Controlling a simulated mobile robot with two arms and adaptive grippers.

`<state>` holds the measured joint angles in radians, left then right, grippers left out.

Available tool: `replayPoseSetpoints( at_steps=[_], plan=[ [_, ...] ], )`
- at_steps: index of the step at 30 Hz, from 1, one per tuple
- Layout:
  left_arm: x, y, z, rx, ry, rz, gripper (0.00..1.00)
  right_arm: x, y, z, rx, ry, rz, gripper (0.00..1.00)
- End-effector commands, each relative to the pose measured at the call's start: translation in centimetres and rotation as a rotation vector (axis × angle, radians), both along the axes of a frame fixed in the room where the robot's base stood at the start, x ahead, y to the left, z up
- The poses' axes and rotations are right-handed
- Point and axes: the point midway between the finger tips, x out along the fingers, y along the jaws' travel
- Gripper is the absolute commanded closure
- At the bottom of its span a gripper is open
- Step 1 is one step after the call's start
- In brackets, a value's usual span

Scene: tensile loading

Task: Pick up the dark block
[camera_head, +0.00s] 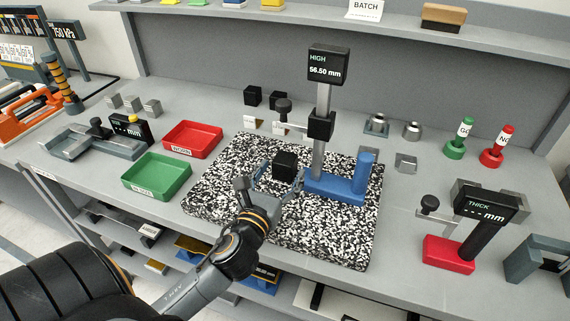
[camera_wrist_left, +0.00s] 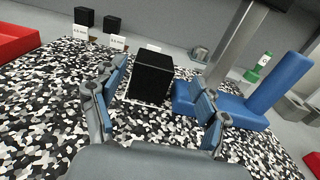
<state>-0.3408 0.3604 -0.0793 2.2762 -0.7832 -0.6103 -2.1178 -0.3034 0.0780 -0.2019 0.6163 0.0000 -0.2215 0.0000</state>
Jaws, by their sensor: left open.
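A dark block (camera_head: 285,164) stands on the black-and-white speckled plate (camera_head: 215,190), left of the blue base of the height gauge (camera_head: 335,187). My left gripper (camera_head: 279,178) is open, with its fingers reaching toward the block from the front. In the left wrist view the block (camera_wrist_left: 152,74) shows just beyond and between the two blue-padded fingers (camera_wrist_left: 163,92), with no clear contact. My right gripper is in neither view.
Two more dark blocks (camera_head: 252,95) (camera_head: 279,100) stand behind the plate by small white labels. The gauge's post (camera_head: 321,140) rises close right of the block. A red tray (camera_head: 193,139) and a green tray (camera_head: 157,177) lie to the left.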

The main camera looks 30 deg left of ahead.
Motion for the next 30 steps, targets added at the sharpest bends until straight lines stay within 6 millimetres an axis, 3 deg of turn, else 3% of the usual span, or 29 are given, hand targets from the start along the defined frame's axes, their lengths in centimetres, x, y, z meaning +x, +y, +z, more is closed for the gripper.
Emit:
replayPoseSetpoints(
  at_steps=[3, 9, 19, 30],
  plan=[
    [1.4, 0.8, 0.1, -0.001, -0.001, 0.003, 0.26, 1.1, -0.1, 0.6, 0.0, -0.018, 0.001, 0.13],
    [4.0, 1.7, -0.1, 0.0, -0.001, 0.001, 0.26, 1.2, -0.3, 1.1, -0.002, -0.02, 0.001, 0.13],
    [4.6, 1.8, -0.2, 0.0, 0.001, 0.0, 0.28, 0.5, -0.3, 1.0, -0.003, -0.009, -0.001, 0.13],
    [4.6, 1.8, -0.2, 0.0, 0.001, 0.0, 1.0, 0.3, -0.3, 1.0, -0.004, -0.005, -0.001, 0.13]
  ],
)
